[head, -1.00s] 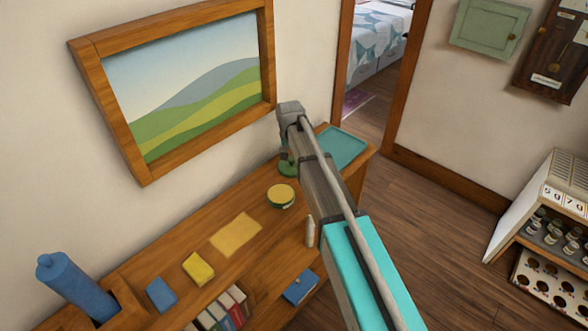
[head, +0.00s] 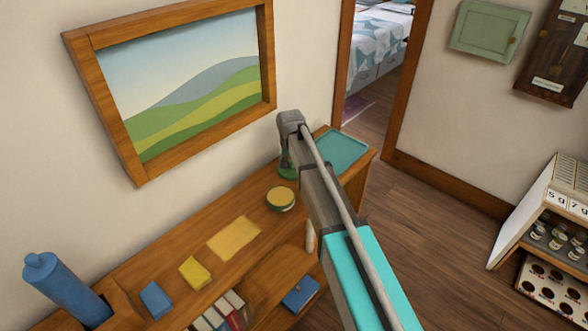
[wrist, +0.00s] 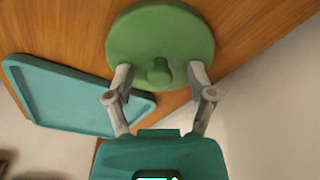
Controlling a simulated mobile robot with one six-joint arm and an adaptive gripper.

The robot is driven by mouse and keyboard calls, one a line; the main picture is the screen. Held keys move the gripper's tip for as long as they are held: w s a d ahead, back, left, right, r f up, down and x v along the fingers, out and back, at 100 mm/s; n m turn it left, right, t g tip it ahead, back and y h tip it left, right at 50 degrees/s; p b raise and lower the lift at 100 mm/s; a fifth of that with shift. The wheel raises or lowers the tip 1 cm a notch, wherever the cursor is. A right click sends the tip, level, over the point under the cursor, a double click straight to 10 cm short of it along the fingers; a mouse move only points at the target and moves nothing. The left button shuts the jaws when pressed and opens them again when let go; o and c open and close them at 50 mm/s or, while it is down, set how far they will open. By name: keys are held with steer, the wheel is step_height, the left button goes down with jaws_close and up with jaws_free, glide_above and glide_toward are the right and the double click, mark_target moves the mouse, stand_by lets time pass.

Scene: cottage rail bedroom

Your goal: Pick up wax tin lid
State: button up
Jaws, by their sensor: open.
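The wax tin lid (wrist: 160,45) is a round green disc with a small green knob at its middle, lying knob up on the wooden shelf top. In the head view the lid (head: 288,172) is partly hidden by my gripper. My gripper (wrist: 160,78) is open, with one finger on each side of the knob's near side, over the lid's near edge; nothing is held. In the head view my gripper (head: 287,158) points down at the lid. Whether the fingers touch the lid, I cannot tell.
A teal tray (head: 342,150) lies beside the lid. An open green tin with yellow contents (head: 280,199) stands nearer on the shelf top (head: 180,246). A yellow cloth or sheet (head: 234,239), a yellow block (head: 195,273) and a blue block (head: 156,299) lie further left. The wall is close behind.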

jaws_close()
steer(key=shift+r, duration=0.2)
stand_by(0.4)
step_height(320, 180, up, 3)
steer(key=p, duration=0.3)
steer(key=shift+f, duration=0.15)
steer(key=s+d+r+p, duration=0.4)
steer(key=d+r+p, duration=0.6)
steer(key=d, duration=0.3)
steer(key=shift+s+d, duration=0.15)
steer(key=shift+s, duration=0.05)
steer(key=shift+f, duration=0.15)
